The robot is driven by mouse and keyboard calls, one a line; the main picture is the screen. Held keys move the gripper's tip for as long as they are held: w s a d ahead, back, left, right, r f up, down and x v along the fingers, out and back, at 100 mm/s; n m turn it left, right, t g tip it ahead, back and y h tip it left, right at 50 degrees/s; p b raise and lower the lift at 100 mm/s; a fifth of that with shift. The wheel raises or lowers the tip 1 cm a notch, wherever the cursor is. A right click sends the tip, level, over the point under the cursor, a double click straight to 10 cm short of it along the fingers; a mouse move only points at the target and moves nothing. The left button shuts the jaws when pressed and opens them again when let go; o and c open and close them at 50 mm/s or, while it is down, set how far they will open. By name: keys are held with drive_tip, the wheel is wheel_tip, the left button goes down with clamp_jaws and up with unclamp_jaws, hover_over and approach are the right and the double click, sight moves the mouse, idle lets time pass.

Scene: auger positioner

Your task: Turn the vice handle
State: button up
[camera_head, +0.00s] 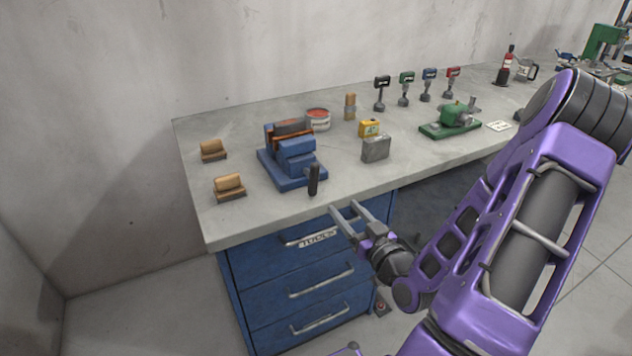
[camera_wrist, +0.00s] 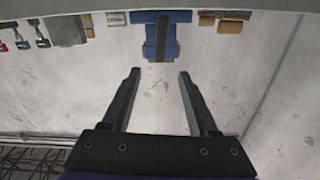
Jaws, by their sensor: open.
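The blue vice (camera_head: 297,167) stands on the bench top, with a brown block between its jaws. Its dark handle (camera_head: 313,181) stands upright at the front of the vice, close to the bench's front edge. In the wrist view the vice (camera_wrist: 150,50) is at the top middle, with the dark handle (camera_wrist: 165,38) in front of it. My gripper (camera_head: 344,206) is open and empty, by the bench's front edge, right of and nearer than the handle. In the wrist view my gripper (camera_wrist: 159,72) points toward the vice, with a gap between fingertips and handle.
Two tan blocks (camera_head: 229,187) lie left of the vice. A grey metal block (camera_head: 376,148), a yellow box (camera_head: 369,127) and a red-topped tin (camera_head: 317,119) stand to its right and behind. A green machine (camera_head: 453,121) is farther right. Blue drawers (camera_head: 290,270) with handles are below the bench top.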

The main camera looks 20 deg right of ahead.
sight(316, 177)
drive_tip(key=w+b, duration=0.1)
drive_tip(key=w, duration=0.4)
drive_tip(key=w+b, duration=0.2)
drive_tip(key=w, duration=0.3)
drive_tip(key=w+b, duration=0.1)
drive_tip(key=w, duration=0.4)
drive_tip(key=shift+w+a+b, duration=0.35)
drive_tip(key=shift+w, duration=0.05)
clamp_jaws()
